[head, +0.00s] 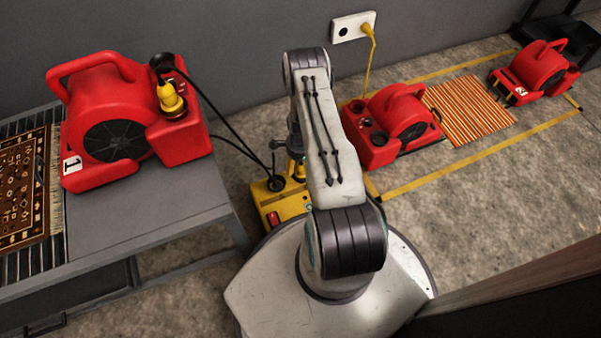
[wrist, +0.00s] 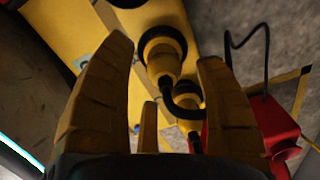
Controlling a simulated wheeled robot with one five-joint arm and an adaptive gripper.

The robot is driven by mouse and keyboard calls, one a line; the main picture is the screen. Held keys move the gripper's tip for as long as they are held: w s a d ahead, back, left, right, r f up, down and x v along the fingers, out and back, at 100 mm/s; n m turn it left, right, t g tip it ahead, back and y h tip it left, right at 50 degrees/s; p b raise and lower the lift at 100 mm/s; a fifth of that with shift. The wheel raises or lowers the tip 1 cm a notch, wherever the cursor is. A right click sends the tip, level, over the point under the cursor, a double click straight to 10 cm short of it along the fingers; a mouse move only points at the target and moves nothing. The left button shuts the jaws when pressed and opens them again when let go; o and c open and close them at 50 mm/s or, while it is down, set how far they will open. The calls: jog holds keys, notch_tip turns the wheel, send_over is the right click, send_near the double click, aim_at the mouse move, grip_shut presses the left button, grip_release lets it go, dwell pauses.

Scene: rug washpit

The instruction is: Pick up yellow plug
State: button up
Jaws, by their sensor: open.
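In the wrist view a yellow plug (wrist: 161,60) with a black ring at its base sits in the yellow box (wrist: 92,28). A second yellow plug-like piece (wrist: 188,97) shows just below it, beside a curved black cable. My gripper (wrist: 164,50) is open and empty, its fingers to either side of the first plug in the picture; I cannot tell how far off it is. In the head view the yellow box (head: 268,206) stands on the floor, and my arm hides most of the gripper. Another yellow plug (head: 171,99) is on the red blower marked 1 (head: 105,85).
Blower 1 stands on a grey table (head: 150,210) beside a patterned rug (head: 24,190). A red blower (head: 395,120) stands on the floor right of my arm, another (head: 540,70) farther right. A yellow cord hangs from a wall socket (head: 352,27). Black cables run to the yellow box.

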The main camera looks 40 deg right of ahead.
aim_at(300, 169)
jog(key=f+b, duration=0.1)
jog(key=f, duration=0.1)
jog(key=f+b, duration=0.1)
jog(key=f, duration=0.1)
jog(key=shift+w+d+f, duration=0.1)
jog(key=shift+d+f, duration=0.1)
jog(key=shift+c, duration=0.2)
grip_shut()
dwell(0.5)
